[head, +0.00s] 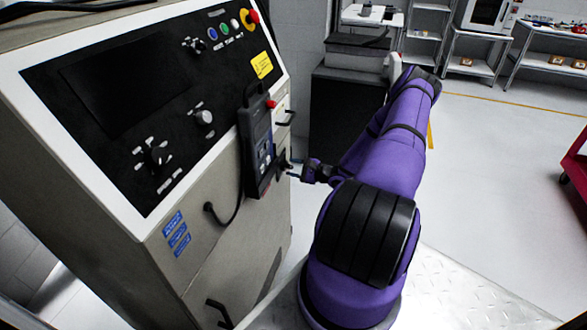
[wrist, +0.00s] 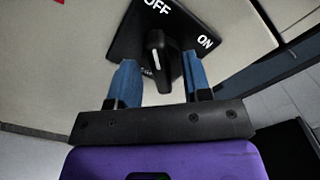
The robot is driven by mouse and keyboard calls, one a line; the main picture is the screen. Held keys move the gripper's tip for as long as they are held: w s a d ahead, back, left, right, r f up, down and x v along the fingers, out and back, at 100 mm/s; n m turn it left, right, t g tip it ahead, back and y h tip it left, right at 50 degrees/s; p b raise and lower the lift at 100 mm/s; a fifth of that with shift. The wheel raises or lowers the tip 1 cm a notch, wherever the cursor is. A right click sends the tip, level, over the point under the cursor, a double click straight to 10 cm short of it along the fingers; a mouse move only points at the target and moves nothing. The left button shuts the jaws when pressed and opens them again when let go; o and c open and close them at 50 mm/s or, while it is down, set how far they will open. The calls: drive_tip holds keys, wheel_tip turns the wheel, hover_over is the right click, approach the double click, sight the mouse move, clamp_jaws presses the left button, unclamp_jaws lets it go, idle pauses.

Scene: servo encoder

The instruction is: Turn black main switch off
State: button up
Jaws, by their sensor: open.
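The black main switch (wrist: 125,42) is on the side of the cabinet. In the wrist view its plate has white OFF and ON lettering, with ON to the right. Its black handle (wrist: 157,50) runs roughly up and down in the picture; I cannot tell for sure which mark it points to. In the head view the switch (head: 284,161) is small and partly hidden by the pendant. My gripper (wrist: 160,62) is open, one blue finger on each side of the handle, with gaps showing. My gripper also shows in the head view (head: 295,169), right at the switch.
A handheld pendant (head: 257,148) hangs on the cabinet (head: 190,245) just left of the switch, with a cable below. Cabinet handles (head: 286,118) stick out nearby. A dark cabinet (head: 340,115) stands behind my arm. The floor at right is clear up to a red cart (head: 576,165).

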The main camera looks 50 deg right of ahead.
drive_tip(key=v, duration=1)
drive_tip(key=shift+s, duration=0.4)
drive_tip(key=shift+d, duration=0.1)
